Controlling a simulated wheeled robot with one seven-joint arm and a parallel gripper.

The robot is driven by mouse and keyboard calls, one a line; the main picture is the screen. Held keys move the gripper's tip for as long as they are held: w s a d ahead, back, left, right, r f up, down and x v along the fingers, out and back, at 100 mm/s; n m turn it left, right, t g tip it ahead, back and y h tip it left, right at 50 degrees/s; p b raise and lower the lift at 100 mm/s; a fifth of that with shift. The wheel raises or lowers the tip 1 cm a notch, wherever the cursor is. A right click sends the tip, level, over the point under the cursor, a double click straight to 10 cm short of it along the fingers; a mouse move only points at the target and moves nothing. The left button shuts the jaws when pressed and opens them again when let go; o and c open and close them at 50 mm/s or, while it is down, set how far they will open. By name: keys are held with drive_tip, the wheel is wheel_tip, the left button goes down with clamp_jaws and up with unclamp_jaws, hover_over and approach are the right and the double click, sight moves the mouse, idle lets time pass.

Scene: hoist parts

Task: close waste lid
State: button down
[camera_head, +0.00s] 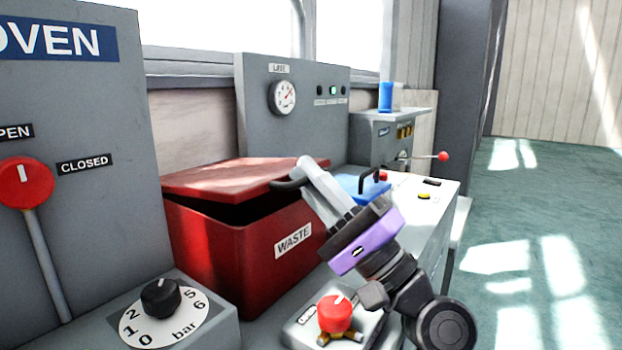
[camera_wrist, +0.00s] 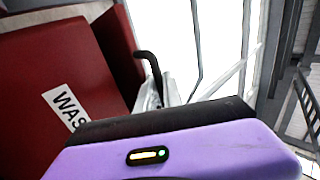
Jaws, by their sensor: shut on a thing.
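The red waste bin (camera_head: 238,258) stands on the grey bench with a white WASTE label on its front. Its red lid (camera_head: 240,178) is hinged at the back and tilted slightly up, with a dark gap between lid and bin at the front. A dark handle (camera_head: 288,183) sits at the lid's right front edge. My gripper (camera_head: 308,172) is at that handle and shut on it. In the wrist view the bin (camera_wrist: 40,75) fills the left, and the curved handle (camera_wrist: 150,62) rises by my gripper's fingers. The exact finger contact is partly hidden.
An oven panel with a red lever (camera_head: 25,182) stands at the left. A black pressure knob (camera_head: 160,298) and a red valve knob (camera_head: 335,313) are in front. A blue box (camera_head: 362,187) and a red-tipped lever (camera_head: 442,156) lie to the right. Open green floor is at far right.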

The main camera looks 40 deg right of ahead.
drive_tip(key=c, duration=1.8)
unclamp_jaws()
drive_tip(key=shift+w+f, duration=0.15)
drive_tip(key=shift+o, duration=0.2)
drive_tip(key=shift+s+f, duration=0.25)
drive_tip(key=shift+f, duration=0.05)
drive_tip(key=shift+o, duration=0.6)
drive_tip(key=b+v, duration=0.1)
drive_tip(key=v, duration=0.3)
drive_tip(key=shift+d+f, duration=0.1)
drive_tip(key=shift+f, duration=0.2)
drive_tip(key=s+d, duration=0.1)
drive_tip(key=s, duration=0.2)
drive_tip(key=s+d+p, duration=0.1)
drive_tip(key=s, duration=0.3)
drive_tip(key=s+d+r, duration=0.1)
drive_tip(key=s, duration=0.3)
drive_tip(key=shift+d, duration=0.25)
drive_tip(key=shift+c, duration=0.6)
drive_tip(key=shift+s+d+f+p, duration=0.1)
drive_tip(key=shift+s+p, duration=0.25)
drive_tip(key=shift+s, duration=0.15)
